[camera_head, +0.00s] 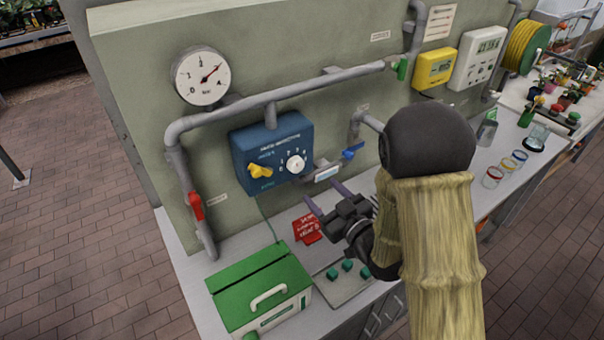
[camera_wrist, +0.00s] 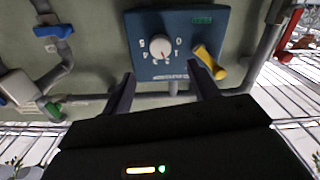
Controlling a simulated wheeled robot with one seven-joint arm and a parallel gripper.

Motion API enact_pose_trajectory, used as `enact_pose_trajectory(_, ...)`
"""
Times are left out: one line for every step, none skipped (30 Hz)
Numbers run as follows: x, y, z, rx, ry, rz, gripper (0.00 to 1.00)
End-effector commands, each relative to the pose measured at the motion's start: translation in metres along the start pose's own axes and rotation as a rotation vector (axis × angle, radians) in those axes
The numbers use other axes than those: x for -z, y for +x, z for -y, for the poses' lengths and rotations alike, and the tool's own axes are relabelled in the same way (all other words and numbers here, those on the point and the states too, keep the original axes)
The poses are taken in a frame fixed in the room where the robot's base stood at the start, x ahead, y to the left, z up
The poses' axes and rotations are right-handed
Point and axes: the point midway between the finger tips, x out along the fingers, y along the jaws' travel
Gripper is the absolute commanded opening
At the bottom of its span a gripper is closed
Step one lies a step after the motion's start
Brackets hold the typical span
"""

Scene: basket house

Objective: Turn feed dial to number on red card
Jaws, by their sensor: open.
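The feed dial is a white round knob (camera_head: 296,164) with numbers around it, on the front of a blue box (camera_head: 248,143) fixed to the grey-green panel. The dial (camera_wrist: 160,48) also shows in the wrist view, where the picture is turned over. A yellow lever (camera_head: 259,171) sits left of the dial on the same box. The red card (camera_head: 307,229) stands on the bench below the box; its writing is too small to read surely. My gripper (camera_head: 325,197) is open and empty, below and in front of the dial, apart from it. Its fingers (camera_wrist: 158,88) point toward the box.
A green box with a handle (camera_head: 262,290) and a plate with green buttons (camera_head: 345,279) stand on the bench. Grey pipes (camera_head: 275,94) run around the blue box, with a blue valve (camera_head: 352,152) close on its right and a red valve (camera_head: 196,206) at left.

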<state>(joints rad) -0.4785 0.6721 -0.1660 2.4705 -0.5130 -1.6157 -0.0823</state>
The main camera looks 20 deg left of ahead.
Motion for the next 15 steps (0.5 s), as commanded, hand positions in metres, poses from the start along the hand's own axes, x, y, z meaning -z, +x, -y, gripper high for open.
enact_pose_trajectory(0.004, 0.008, 0.001, 0.004, -0.001, -0.002, 0.6)
enact_pose_trajectory(0.004, 0.012, 0.001, 0.004, 0.0, -0.001, 0.6)
enact_pose_trajectory(0.004, 0.018, 0.0, 0.002, -0.001, -0.001, 0.6)
enact_pose_trajectory(0.004, 0.023, 0.0, 0.003, -0.001, -0.001, 0.6)
enact_pose_trajectory(0.004, 0.028, 0.001, 0.004, -0.001, -0.001, 0.6)
enact_pose_trajectory(0.004, 0.034, 0.001, 0.004, 0.0, -0.001, 0.6)
enact_pose_trajectory(0.005, 0.039, 0.0, 0.003, 0.0, -0.002, 0.6)
enact_pose_trajectory(0.005, 0.044, 0.001, 0.003, 0.0, -0.001, 0.6)
enact_pose_trajectory(0.004, 0.051, 0.001, 0.004, -0.001, -0.001, 0.6)
enact_pose_trajectory(0.004, 0.056, 0.001, 0.004, -0.001, -0.002, 0.6)
enact_pose_trajectory(0.005, 0.061, 0.0, 0.003, -0.001, -0.002, 0.6)
enact_pose_trajectory(0.004, 0.068, 0.001, 0.003, -0.001, -0.001, 0.6)
enact_pose_trajectory(0.004, 0.072, 0.001, 0.003, 0.0, -0.001, 0.6)
enact_pose_trajectory(0.004, 0.077, 0.001, 0.003, 0.0, -0.002, 0.6)
enact_pose_trajectory(0.004, 0.082, 0.001, 0.003, 0.0, -0.001, 0.6)
